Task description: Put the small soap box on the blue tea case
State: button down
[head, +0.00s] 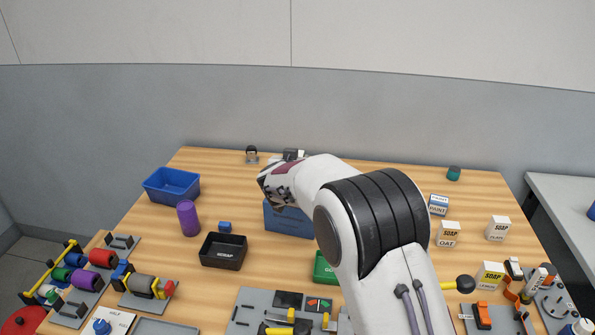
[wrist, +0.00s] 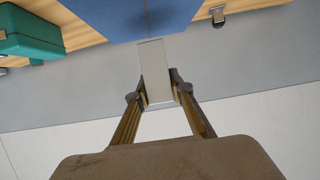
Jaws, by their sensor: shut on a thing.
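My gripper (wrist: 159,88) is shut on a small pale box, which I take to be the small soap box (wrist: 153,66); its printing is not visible. In the head view the blue tea case (head: 287,220) stands mid-table, partly hidden behind my arm. My wrist is above and just behind it there, and the held box and fingertips are hidden.
A green case (head: 325,267) lies in front of the blue one, partly behind my arm; a black tray (head: 223,263) is to its left. A blue bin (head: 171,186) and purple cylinder (head: 188,218) stand further left. Soap cartons (head: 447,236) stand at right.

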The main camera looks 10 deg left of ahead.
jog(key=shift+f, duration=1.7)
jog(key=shift+f, duration=0.15)
jog(key=c, duration=1.8)
grip_release()
jog(key=shift+v, duration=6.05)
jog(key=shift+r, duration=0.25)
